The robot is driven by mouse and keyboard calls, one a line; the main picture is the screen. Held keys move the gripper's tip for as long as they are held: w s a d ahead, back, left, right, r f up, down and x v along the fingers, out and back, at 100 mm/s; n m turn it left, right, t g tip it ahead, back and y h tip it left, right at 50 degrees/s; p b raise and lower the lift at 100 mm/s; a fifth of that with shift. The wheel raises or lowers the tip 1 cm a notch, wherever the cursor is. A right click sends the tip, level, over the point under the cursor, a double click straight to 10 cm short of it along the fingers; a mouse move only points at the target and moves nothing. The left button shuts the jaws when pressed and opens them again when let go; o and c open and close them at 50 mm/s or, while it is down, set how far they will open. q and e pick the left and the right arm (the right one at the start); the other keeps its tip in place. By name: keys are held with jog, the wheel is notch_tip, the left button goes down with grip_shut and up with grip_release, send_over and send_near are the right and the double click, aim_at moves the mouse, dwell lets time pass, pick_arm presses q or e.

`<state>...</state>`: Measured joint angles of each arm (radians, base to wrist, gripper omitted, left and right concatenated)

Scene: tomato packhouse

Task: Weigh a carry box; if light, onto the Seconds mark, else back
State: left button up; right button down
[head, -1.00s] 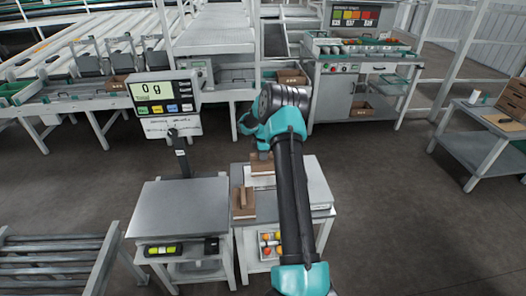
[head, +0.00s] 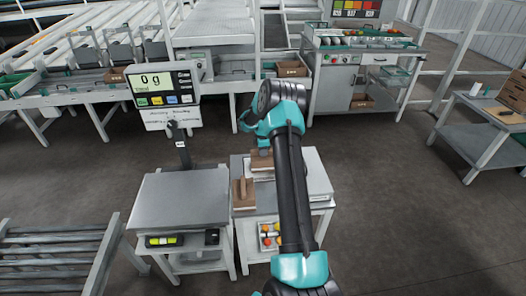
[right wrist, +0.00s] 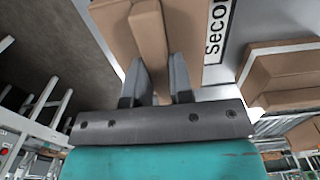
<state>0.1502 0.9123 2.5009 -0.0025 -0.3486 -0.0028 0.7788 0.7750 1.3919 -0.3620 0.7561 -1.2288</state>
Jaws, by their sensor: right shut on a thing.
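My right gripper (head: 264,148) is shut on the upright handle of a brown carry box (head: 261,161), over the back of the white-topped table right of the scale. The right wrist view shows the two fingers (right wrist: 157,82) either side of that handle, and the box (right wrist: 113,25) beyond. A white label reading "Secon…" (right wrist: 216,30) lies beside this box; the rest of the word is cut off. I cannot tell whether the box touches the surface. A second carry box (head: 244,194) stands at the table's front left. The scale's platform (head: 180,198) is empty and its display (head: 162,88) reads 0 g. My left gripper is out of view.
The table (head: 318,180) has free room at its right, partly hidden by my right arm. A lower shelf holds a tray of tomatoes (head: 268,238). A roller rack (head: 52,258) stands front left, and a side table (head: 478,125) with brown boxes stands far right.

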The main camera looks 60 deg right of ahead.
jog(key=shift+f, duration=0.25)
dwell(0.3)
jog(key=c, duration=0.9)
grip_release()
jog(key=shift+c, duration=0.6)
jog(key=shift+c, duration=1.1)
jog(key=shift+r, duration=3.5)
